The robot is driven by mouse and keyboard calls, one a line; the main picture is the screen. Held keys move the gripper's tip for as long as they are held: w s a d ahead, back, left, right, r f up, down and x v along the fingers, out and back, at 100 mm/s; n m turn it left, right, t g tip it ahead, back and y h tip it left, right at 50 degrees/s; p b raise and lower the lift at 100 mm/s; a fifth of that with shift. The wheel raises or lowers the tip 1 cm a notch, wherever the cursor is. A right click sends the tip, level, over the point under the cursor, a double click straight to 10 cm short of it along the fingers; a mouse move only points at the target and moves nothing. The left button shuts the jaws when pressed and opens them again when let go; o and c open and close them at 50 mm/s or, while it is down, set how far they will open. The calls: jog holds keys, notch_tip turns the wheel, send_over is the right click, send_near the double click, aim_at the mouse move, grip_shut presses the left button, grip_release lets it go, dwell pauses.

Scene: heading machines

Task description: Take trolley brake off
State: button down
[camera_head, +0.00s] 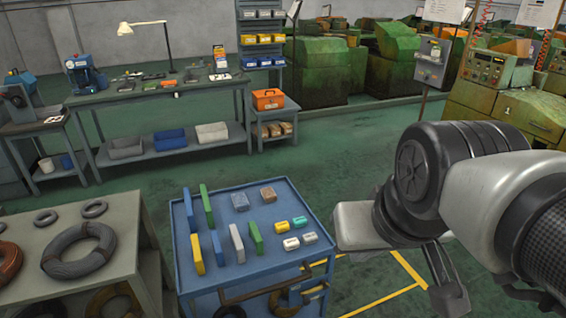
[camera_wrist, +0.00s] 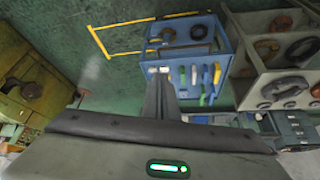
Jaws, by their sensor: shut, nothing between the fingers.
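The blue trolley (camera_head: 262,200) stands at the lower middle of the head view, with upright coloured plates, blocks and small cases on its top. It also shows upside down in the wrist view (camera_wrist: 237,45), where dark rings sit in its lower part. I cannot make out a brake in either view. My gripper (camera_wrist: 160,82) is shut and empty. Its fingers point toward the trolley in the wrist view, overlap its top edge and seem apart from it. The trolley's wheels and base are out of frame or hidden in the head view.
A grey bench with wire coils (camera_head: 95,222) stands close to the trolley's left. Yellow floor lines (camera_head: 408,268) run on its right. A workbench (camera_head: 160,97) and green machines (camera_head: 325,72) stand behind. The green floor (camera_head: 345,150) between them is clear.

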notch_tip(320, 180, down, 21)
jog(key=b, duration=2)
jog(key=w+a+f+m+g+y, duration=0.4)
jog(key=w+a+f+m+y, duration=0.15)
jog(key=w+a+f, duration=0.3)
jog(key=w+d+f+m+t+y, duration=0.15)
jog(key=w+f+m+y, duration=0.35)
jog(key=w+f+m, duration=0.5)
jog(key=w+d+f+m+t, duration=0.3)
jog(key=w+f+m, duration=0.15)
jog(key=f, duration=0.45)
jog(key=w+d+f+m+t, duration=0.3)
jog(key=f+m+t, duration=0.15)
jog(key=f, duration=0.45)
jog(key=s+d+f+m+h, duration=0.1)
jog(key=f+m+h, duration=0.1)
jog(key=f, duration=0.3)
jog(key=s+d+f+m+h, duration=0.1)
jog(key=d+f+m, duration=0.1)
jog(key=f+m, duration=0.2)
jog(key=s+d+f+m+t+h, duration=0.1)
jog(key=f+m+h, duration=0.1)
jog(key=f, duration=0.4)
jog(key=shift+s+d+m+h, duration=0.25)
jog(key=shift+m+h, duration=0.1)
jog(key=shift+m, duration=0.2)
jog(key=shift+w+a, duration=0.1)
jog(key=shift+w, duration=0.05)
